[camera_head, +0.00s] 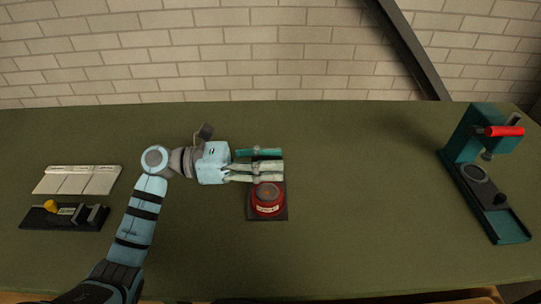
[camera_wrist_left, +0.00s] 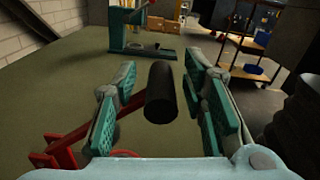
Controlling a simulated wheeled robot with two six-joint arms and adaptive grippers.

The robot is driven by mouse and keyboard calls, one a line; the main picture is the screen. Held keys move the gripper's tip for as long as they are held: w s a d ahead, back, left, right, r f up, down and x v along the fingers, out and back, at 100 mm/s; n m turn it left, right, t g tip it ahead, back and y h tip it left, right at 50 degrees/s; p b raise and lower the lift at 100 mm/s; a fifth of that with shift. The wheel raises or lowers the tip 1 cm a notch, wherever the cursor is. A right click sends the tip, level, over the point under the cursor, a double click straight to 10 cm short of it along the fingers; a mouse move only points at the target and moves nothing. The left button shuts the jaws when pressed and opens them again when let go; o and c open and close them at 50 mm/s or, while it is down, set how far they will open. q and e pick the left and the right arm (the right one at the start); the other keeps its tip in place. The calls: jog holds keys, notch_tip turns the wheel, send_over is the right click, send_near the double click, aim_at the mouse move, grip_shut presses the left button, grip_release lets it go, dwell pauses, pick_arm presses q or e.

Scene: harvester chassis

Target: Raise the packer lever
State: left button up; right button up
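In the head view, the red packer (camera_head: 267,203) stands on a dark square base (camera_head: 252,212) near the middle of the table. My left gripper (camera_head: 270,165) reaches in from the left, just above it in the picture. In the left wrist view, my left gripper (camera_wrist_left: 160,110) is open. A black cylindrical grip (camera_wrist_left: 161,92) lies between its fingers, with gaps visible on both sides. A red bar (camera_wrist_left: 72,137) runs from the lower left behind the left finger towards the grip. The join between bar and grip is hidden. My right gripper is not in view.
A teal machine (camera_head: 474,142) with a red handle (camera_head: 505,131) stands at the right. The green table (camera_head: 365,200) is clear between the packer and the teal machine.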

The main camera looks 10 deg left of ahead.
pick_arm(q)
jog(key=shift+d, duration=0.2)
jog(key=shift+c, duration=0.6)
grip_shut()
